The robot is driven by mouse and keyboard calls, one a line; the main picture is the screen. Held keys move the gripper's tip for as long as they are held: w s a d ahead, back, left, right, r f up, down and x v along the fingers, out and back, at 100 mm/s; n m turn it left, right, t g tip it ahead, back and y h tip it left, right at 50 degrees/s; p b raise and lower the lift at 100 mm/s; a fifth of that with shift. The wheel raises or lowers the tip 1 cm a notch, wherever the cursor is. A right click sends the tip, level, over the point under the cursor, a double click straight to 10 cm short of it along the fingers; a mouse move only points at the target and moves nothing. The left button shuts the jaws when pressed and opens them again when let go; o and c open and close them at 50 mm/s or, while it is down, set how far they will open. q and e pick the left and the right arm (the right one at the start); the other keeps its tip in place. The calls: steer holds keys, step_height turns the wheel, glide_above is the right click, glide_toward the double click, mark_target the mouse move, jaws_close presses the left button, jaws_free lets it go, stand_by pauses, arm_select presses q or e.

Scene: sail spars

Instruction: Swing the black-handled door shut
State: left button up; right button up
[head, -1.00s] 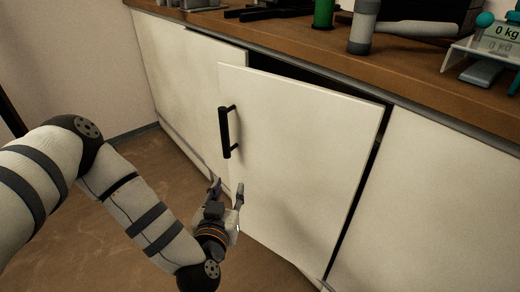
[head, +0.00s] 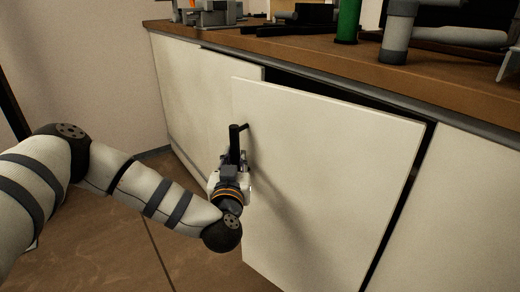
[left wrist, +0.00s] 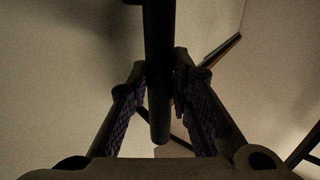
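The white cabinet door (head: 325,185) stands ajar in the head view, its left edge out from the cabinet front and a dark gap along its top and right side. Its black bar handle (head: 235,145) is upright near the left edge. My left gripper (head: 234,160) is at the handle's lower part and hides it there. In the left wrist view the handle (left wrist: 159,70) runs down between the two open fingers (left wrist: 160,95). The inner pads show on both sides; firm contact cannot be made out. My right gripper is not in view.
A wooden worktop (head: 290,48) runs above the cabinet, with a green cylinder (head: 347,22) and a grey-and-white tube (head: 398,35) on it. A closed white panel (head: 460,210) lies right of the door. The floor at left is clear.

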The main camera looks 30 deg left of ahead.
arm_select(q)
steer(key=shift+r, duration=0.2)
jaws_close()
steer(key=w, duration=0.3)
steer(key=w+d+b, duration=0.1)
steer(key=w, duration=0.2)
steer(key=w+b, duration=0.1)
steer(key=w, duration=0.2)
steer(key=shift+w+d, duration=0.15)
steer(key=o, duration=0.8)
jaws_free()
steer(key=shift+o, duration=0.2)
